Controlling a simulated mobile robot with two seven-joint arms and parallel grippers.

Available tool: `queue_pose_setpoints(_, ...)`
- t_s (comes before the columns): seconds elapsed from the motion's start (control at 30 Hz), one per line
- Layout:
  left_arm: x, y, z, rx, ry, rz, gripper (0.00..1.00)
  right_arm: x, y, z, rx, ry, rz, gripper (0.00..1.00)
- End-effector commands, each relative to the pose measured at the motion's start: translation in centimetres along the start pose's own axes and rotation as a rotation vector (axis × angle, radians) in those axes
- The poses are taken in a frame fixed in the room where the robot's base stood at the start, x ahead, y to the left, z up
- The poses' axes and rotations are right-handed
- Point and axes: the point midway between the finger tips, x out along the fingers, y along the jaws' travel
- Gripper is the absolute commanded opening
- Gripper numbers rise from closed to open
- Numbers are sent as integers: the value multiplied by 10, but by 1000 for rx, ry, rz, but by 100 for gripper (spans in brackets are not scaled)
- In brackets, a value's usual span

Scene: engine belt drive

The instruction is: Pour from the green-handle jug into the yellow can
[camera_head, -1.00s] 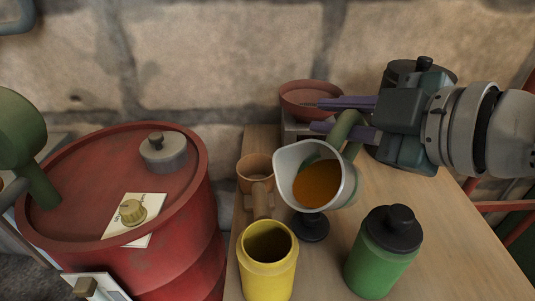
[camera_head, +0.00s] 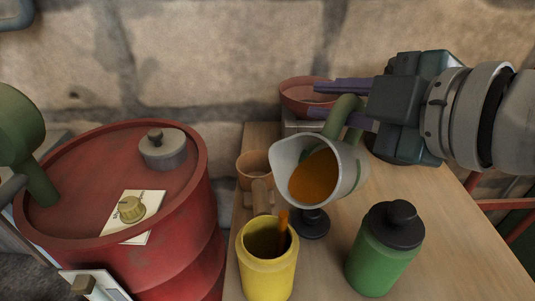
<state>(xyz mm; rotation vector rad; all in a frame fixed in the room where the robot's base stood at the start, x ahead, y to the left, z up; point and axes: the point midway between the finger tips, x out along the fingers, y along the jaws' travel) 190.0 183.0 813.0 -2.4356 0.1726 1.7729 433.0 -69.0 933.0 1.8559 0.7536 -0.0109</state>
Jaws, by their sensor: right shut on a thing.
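The green-handle jug (camera_head: 345,168) is a pale metal jug with orange-brown liquid (camera_head: 313,177) in it. My right gripper (camera_head: 348,101) is shut on its green handle, holding the jug in the air, tilted left toward the yellow can. The yellow can (camera_head: 267,273) stands upright and open-topped on the wooden bench. A thin orange-brown stream (camera_head: 283,226) runs from the jug's lip down into the can's mouth. The level inside the can is too dark to tell. My left gripper is not in view.
A green bottle with a black cap (camera_head: 381,257) stands right of the can. A tan cup (camera_head: 256,168) and a black-based object (camera_head: 313,226) are behind it. A reddish bowl (camera_head: 300,98) sits at the back. A red drum (camera_head: 185,235) stands left of the bench (camera_head: 440,215).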

Motion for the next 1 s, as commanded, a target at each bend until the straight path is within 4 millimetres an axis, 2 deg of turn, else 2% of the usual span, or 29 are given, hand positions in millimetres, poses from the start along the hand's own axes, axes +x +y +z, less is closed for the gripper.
queue_pose_setpoints(1.0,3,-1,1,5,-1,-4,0,-5,5,-10,-86,-17,34,0)
